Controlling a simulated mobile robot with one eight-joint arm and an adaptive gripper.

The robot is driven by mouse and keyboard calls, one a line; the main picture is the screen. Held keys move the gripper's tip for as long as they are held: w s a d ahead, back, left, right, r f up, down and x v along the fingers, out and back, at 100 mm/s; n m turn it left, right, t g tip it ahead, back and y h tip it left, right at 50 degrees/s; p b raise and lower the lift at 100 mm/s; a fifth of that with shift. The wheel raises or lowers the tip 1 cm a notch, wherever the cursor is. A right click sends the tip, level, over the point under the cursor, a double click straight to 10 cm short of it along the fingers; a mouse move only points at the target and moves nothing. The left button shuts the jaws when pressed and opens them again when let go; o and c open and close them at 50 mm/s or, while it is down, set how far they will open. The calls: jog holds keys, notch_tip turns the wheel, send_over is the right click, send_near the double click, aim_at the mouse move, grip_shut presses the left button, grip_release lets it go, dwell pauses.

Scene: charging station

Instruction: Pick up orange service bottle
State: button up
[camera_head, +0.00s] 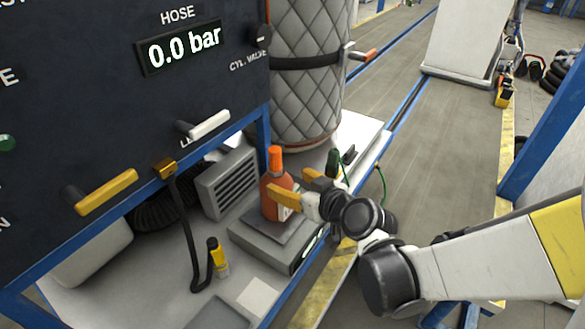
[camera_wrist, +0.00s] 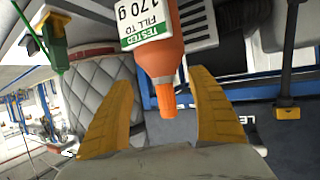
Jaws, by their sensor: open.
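The orange service bottle (camera_head: 272,192) stands upright on a grey scale (camera_head: 270,243) on the bench in the head view. It has an orange cap and a white label. My gripper (camera_head: 301,186) is beside the bottle at its right, with one yellow finger in front of its lower body and the other behind at the right. In the wrist view the bottle (camera_wrist: 158,58) appears upside down, its label reading "TESTED FILL TO 170 g". Its nozzle points between the two open yellow fingers of my gripper (camera_wrist: 163,100). I see no clear contact.
A quilted grey cylinder (camera_head: 305,75) stands behind the bottle. A dark panel (camera_head: 100,100) with levers and a "0.0 bar" display rises at the left. A vented grey box (camera_head: 228,183) is left of the bottle. A yellow-black tool (camera_head: 217,257) stands at the front left.

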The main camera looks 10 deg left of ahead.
aim_at(281, 178)
jog(key=b+x, duration=0.2)
jog(key=x, duration=0.4)
jog(key=shift+w+a+f, duration=0.1)
jog(key=shift+w+a, duration=0.05)
jog(key=shift+a, duration=0.25)
jog(key=shift+c, duration=0.8)
grip_shut()
